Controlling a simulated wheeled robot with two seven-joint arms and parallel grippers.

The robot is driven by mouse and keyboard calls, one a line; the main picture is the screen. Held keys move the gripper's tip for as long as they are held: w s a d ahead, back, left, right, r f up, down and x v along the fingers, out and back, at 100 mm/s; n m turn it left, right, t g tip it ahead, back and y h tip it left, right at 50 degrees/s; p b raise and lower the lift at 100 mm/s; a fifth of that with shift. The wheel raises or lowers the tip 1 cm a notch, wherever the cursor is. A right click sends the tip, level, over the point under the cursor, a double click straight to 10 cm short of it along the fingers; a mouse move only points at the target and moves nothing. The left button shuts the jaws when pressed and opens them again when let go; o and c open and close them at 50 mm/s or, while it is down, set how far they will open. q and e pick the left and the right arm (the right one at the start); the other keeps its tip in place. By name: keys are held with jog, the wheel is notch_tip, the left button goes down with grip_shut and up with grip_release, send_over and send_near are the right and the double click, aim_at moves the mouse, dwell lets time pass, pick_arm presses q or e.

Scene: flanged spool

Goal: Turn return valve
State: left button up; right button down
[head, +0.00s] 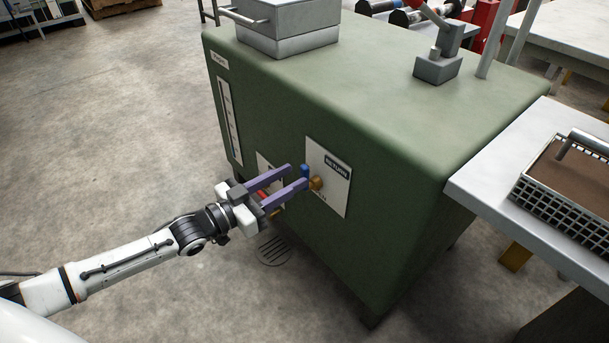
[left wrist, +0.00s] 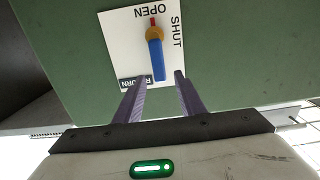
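The return valve has a blue lever (head: 304,171) on a brass hub (head: 316,184). It sits on a white plate (head: 338,200) labelled RETURN on the green tank's front. In the left wrist view the blue lever (left wrist: 156,60) points down the picture, and the red tip (left wrist: 152,21) opposite points towards the word OPEN; SHUT is at the right. My left gripper (head: 298,176) is open, its purple fingers reaching towards the lever. In the left wrist view the lever's end lies between the fingertips (left wrist: 160,76); I cannot tell whether they touch. My right gripper is out of view.
A second white plate (head: 264,161) with something red is partly hidden behind my left gripper. The green tank (head: 400,125) carries a grey box (head: 285,28) on top. A table (head: 484,178) with a wire basket (head: 565,195) stands right. Floor at left is clear.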

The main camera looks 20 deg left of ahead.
aim_at(302, 172)
pick_arm(q)
jog(key=b+x, duration=0.1)
jog(key=x, duration=0.4)
grip_shut()
